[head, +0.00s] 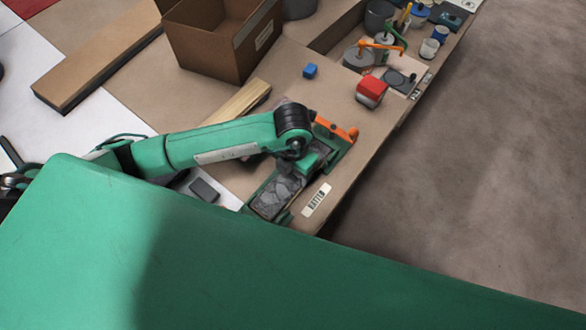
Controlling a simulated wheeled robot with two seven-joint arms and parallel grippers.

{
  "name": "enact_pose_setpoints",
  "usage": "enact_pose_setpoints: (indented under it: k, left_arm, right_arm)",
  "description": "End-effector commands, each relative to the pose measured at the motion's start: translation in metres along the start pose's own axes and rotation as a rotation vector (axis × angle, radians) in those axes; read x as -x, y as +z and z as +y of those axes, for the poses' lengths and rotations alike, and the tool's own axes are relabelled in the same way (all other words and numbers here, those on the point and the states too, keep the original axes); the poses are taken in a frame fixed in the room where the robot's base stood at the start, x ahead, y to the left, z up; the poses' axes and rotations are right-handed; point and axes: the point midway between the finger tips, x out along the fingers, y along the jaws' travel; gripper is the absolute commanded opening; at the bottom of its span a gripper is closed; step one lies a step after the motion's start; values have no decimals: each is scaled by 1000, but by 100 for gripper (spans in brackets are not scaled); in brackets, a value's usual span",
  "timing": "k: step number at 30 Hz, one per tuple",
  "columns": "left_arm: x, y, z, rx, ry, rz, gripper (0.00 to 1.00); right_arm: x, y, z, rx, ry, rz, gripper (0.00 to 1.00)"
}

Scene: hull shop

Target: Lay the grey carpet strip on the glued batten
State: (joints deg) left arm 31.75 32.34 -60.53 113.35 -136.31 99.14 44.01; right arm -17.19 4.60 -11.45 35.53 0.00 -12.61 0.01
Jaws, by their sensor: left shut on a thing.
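My left gripper (272,204) hangs low over the near right part of the bench, at the end of the green arm that comes in from the left. It is shut on a mottled grey piece that looks like the grey carpet strip (280,188). The gripper's green parts cover some of the strip, and I cannot tell whether it touches what lies under it. A pale wooden batten (238,102) lies behind my forearm, partly hidden by it. No glue can be made out on it. My right gripper is not in view.
A cardboard box (212,45) stands at the back. A long wooden board (95,58) lies at the left. A blue cube (310,71), a red-topped block (371,91) and several cans and tools are at the right. A barcode label (316,200) lies near the bench edge.

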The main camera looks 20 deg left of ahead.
Motion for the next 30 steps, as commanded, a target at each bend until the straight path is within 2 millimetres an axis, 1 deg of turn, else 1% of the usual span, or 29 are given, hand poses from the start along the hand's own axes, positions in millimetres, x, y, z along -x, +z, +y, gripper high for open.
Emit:
enact_pose_setpoints:
  k: [7, 8, 9, 11, 12, 22, 30]
  left_arm:
    - [0, 0, 0, 0, 0, 0, 40]
    - [0, 0, 0, 0, 0, 0, 67]
    - [0, 0, 0, 0, 0, 0, 75]
    - [0, 0, 0, 0, 0, 0, 86]
    - [0, 0, 0, 0, 0, 0, 88]
    - [2, 0, 0, 0, 0, 0, 88]
    - [20, 0, 0, 0, 1, 0, 88]
  right_arm:
    - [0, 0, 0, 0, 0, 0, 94]
    - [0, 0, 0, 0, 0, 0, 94]
    - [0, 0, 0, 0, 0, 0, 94]
    - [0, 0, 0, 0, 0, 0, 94]
    - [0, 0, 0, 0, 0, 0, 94]
    - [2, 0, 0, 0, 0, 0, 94]
    - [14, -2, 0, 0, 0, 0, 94]
